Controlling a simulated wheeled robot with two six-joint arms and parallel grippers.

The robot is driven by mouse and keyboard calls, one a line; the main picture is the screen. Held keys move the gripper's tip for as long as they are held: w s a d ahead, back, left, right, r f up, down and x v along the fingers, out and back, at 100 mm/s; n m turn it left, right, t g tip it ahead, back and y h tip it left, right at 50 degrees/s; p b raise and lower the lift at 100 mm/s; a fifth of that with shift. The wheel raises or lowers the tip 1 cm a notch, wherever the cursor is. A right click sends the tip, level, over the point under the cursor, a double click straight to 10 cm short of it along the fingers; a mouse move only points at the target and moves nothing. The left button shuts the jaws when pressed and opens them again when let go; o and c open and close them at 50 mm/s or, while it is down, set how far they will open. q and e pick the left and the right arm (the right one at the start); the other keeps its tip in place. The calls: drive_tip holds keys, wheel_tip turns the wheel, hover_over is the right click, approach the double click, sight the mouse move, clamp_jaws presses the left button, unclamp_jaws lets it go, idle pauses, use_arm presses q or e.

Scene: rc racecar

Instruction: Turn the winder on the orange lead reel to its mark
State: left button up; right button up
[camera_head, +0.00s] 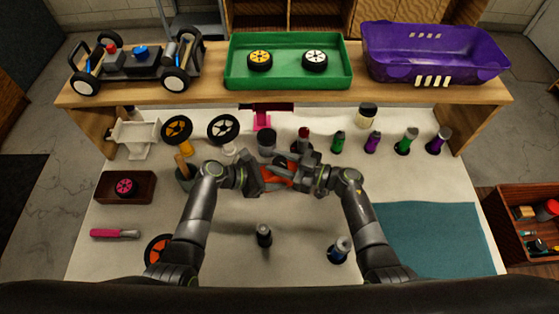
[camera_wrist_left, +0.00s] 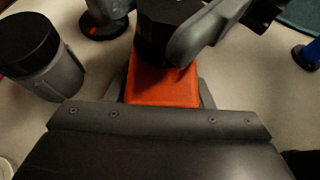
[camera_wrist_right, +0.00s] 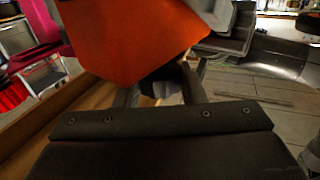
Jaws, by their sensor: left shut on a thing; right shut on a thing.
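The orange lead reel (camera_head: 277,174) is held up off the table between my two grippers, near the middle of the head view. My left gripper (camera_head: 262,178) is shut on its orange body, which fills the space between the fingers in the left wrist view (camera_wrist_left: 162,85). A dark faceted part, seemingly the winder (camera_wrist_left: 158,28), sits at the body's far end, with a finger of my right gripper (camera_head: 303,172) against it. My right gripper appears shut on this winder. The orange body looms close in the right wrist view (camera_wrist_right: 130,35). I cannot make out the mark.
A dark-capped grey jar (camera_head: 267,141) and a red-topped bottle (camera_head: 303,137) stand just behind the grippers. A small dark bottle (camera_head: 264,236) and a blue one (camera_head: 339,248) stand in front. A teal mat (camera_head: 435,238) lies clear at right. A wooden shelf (camera_head: 215,87) spans the back.

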drive_tip(key=o, duration=1)
drive_tip(key=v, duration=1.2)
